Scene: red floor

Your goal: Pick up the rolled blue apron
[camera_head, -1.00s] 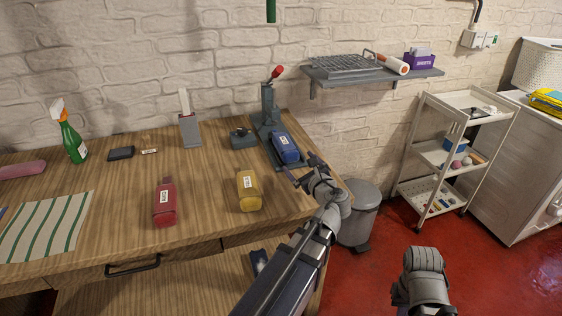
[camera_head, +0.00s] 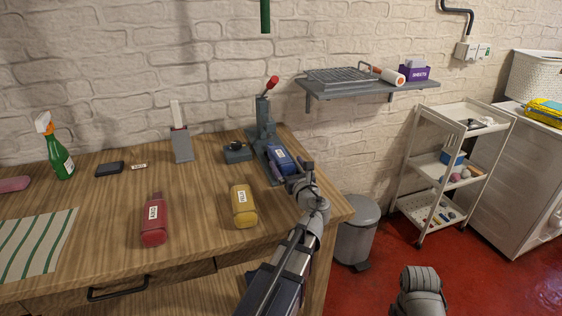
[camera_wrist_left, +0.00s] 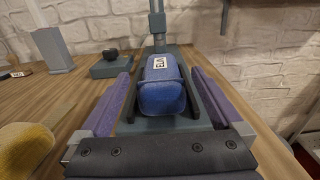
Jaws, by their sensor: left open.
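The rolled blue apron (camera_head: 281,158), a blue bundle with a white label, lies on the grey base of a lever press (camera_head: 264,125) at the table's right end. In the left wrist view, the blue apron (camera_wrist_left: 162,97) is near the middle, its rounded end toward me. My left gripper (camera_head: 291,168) is open at the press base. Its two purple-lined fingers lie one on each side of the apron, with a visible gap to it. My right gripper is out of view.
A yellow roll (camera_head: 244,206) and a red roll (camera_head: 154,219) lie on the table left of my arm. A small dark grey device (camera_head: 237,152) sits beside the press. A grey bin (camera_head: 357,229) stands right of the table, and a wall shelf (camera_head: 372,90) hangs above.

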